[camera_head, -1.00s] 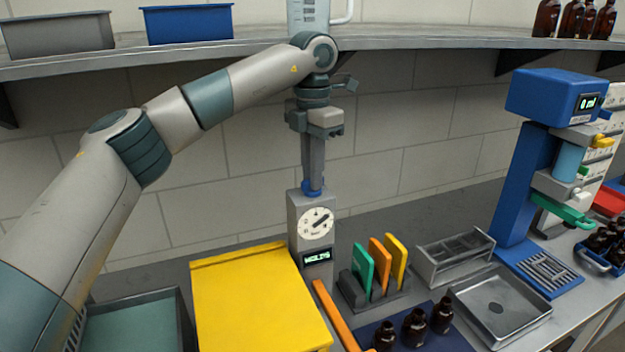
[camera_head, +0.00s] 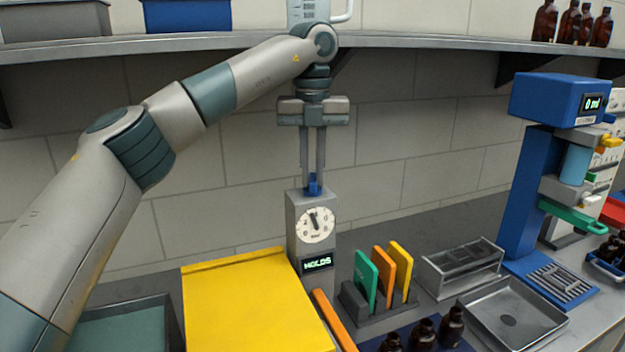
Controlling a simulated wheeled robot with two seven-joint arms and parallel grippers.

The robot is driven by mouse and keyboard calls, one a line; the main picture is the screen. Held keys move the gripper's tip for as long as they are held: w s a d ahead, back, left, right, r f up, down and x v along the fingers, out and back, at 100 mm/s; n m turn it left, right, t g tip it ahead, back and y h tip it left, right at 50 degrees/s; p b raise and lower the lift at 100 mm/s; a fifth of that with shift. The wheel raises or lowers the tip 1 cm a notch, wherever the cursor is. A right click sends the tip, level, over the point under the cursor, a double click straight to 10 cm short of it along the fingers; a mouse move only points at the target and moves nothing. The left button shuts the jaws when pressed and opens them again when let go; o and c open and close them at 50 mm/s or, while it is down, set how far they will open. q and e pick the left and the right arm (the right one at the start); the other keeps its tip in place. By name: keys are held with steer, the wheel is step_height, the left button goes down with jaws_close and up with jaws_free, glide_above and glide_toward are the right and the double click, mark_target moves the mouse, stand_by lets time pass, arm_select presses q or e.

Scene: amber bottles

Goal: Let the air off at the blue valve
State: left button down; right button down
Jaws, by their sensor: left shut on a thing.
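The blue valve (camera_head: 314,188) is a small knob on top of a grey gauge post (camera_head: 313,240) on the bench. My left gripper (camera_head: 313,184) points straight down from above, with its two long fingers shut on the valve, one at each side. The post carries a round white dial (camera_head: 316,225) whose dark needle points up and slightly left. Below it a small display (camera_head: 317,263) reads "HOLDS" in green. The fingers partly hide the valve. My right gripper is not in view.
A yellow box (camera_head: 255,300) stands just left of the post, with an orange bar (camera_head: 333,320) beside it. Right of the post is a rack with green, orange and yellow plates (camera_head: 383,275). A shelf (camera_head: 420,41) runs above; a blue filling machine (camera_head: 530,190) stands right.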

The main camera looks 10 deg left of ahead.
arm_select(q)
steer(key=n+b, duration=0.1)
steer(key=n, duration=0.2)
steer(key=shift+n+b, duration=0.3)
steer(key=shift+b, duration=0.05)
stand_by(0.3)
steer(key=c, duration=1.8)
jaws_free()
steer(key=shift+o, duration=0.2)
